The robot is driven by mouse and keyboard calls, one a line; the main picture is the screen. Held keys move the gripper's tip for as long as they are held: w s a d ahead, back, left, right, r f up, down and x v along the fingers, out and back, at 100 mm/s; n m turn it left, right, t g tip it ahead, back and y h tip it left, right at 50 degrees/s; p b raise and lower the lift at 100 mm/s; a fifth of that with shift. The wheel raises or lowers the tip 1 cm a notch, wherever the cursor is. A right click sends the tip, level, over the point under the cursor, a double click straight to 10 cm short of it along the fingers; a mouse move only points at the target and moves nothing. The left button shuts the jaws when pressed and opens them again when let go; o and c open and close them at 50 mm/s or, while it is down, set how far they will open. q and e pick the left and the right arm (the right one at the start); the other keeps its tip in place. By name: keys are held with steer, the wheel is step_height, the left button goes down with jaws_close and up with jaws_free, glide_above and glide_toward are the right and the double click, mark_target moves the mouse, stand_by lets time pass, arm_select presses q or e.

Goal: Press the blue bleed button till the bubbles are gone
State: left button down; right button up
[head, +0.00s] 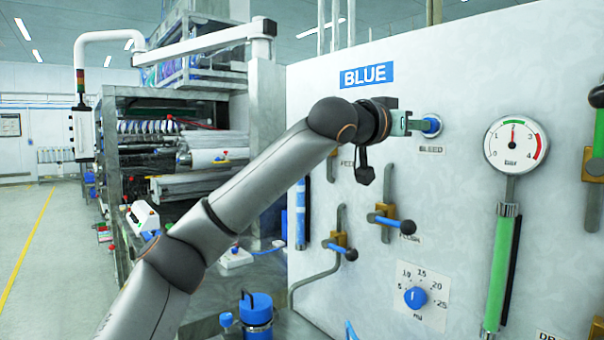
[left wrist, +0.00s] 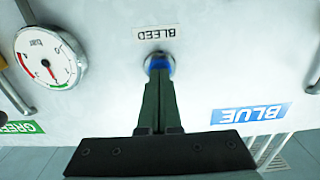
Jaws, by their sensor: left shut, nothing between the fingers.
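The blue bleed button (head: 431,125) sits in a round metal collar on the white panel (head: 470,60), above a BLEED label. My left gripper (head: 412,123) is shut and empty, with its fingertips at the button. In the left wrist view the shut fingers (left wrist: 158,95) reach up to the button (left wrist: 158,64) and cover part of it. I cannot tell whether the button is pushed in. A sight tube (head: 498,265) under the gauge (head: 516,144) looks green; I make out no bubbles in it. My right gripper is not in view.
Valve levers with blue-and-black handles (head: 391,222) stick out of the panel below my left arm. A blue dial (head: 415,297) is lower down. A blue-lidded canister (head: 256,308) stands at the bottom. Printing machinery (head: 180,130) stands at the left, with open floor beyond.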

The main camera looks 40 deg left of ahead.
arm_select(q)
steer(key=shift+w+p, duration=0.3)
steer(key=shift+w, duration=0.15)
steer(key=shift+s, duration=0.1)
steer(key=shift+s+b, duration=0.4)
steer(key=shift+s, duration=0.4)
steer(key=shift+w, duration=0.1)
